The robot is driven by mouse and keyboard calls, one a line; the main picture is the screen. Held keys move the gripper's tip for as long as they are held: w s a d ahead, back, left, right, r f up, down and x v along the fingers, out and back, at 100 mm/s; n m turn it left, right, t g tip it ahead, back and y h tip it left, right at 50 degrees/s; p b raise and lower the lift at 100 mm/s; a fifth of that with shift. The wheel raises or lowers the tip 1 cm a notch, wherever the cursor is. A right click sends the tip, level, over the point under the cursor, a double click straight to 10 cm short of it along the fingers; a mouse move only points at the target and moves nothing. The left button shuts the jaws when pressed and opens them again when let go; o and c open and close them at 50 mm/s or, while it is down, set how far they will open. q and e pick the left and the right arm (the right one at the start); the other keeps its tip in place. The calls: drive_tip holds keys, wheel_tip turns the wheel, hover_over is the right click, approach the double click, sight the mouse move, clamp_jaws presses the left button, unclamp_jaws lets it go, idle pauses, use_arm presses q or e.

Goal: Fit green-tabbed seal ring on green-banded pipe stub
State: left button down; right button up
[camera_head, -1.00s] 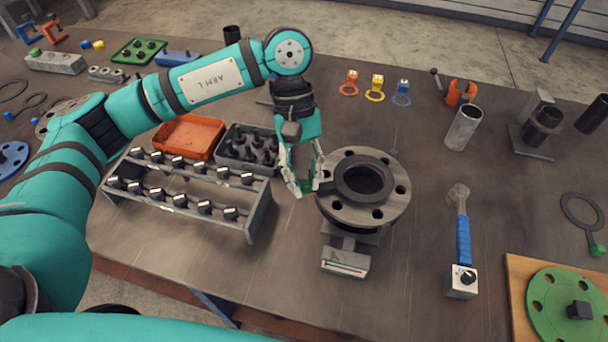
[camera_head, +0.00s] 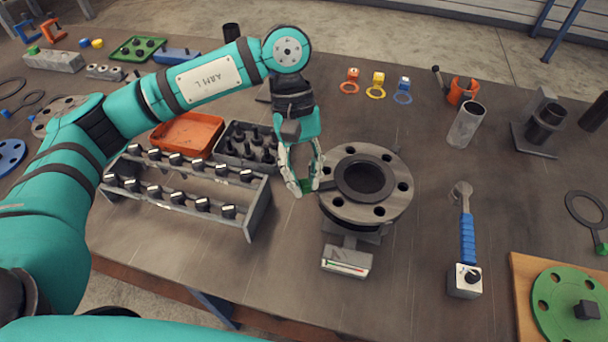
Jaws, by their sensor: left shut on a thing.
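My left gripper (camera_head: 304,186) is shut on the green tab (camera_head: 307,184) of a dark seal ring (camera_head: 338,184), just left of a grey flanged pipe stub (camera_head: 394,204). The ring lies over the middle of the stub's flange, around the dark bore. I cannot tell whether it touches the flange face or hovers just above it. Several bolt holes show around the ring. No green band shows on the stub from this angle. My right gripper is not in view.
Another dark ring with a green tab (camera_head: 601,248) lies at the right edge. A small gauge block (camera_head: 346,262) sits in front.

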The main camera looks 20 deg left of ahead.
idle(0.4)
use_arm(q)
drive_tip(key=c, duration=1.1)
unclamp_jaws()
drive_tip(key=shift+c, duration=0.2)
drive_tip(key=s+d+r+p+v, duration=0.1)
drive_tip(key=p+v, duration=0.5)
drive_tip(key=v, duration=1.4)
drive_tip(key=shift+s+d+r+p, duration=0.3)
drive_tip(key=shift+s+d, duration=0.15)
drive_tip(key=shift+s, duration=0.4)
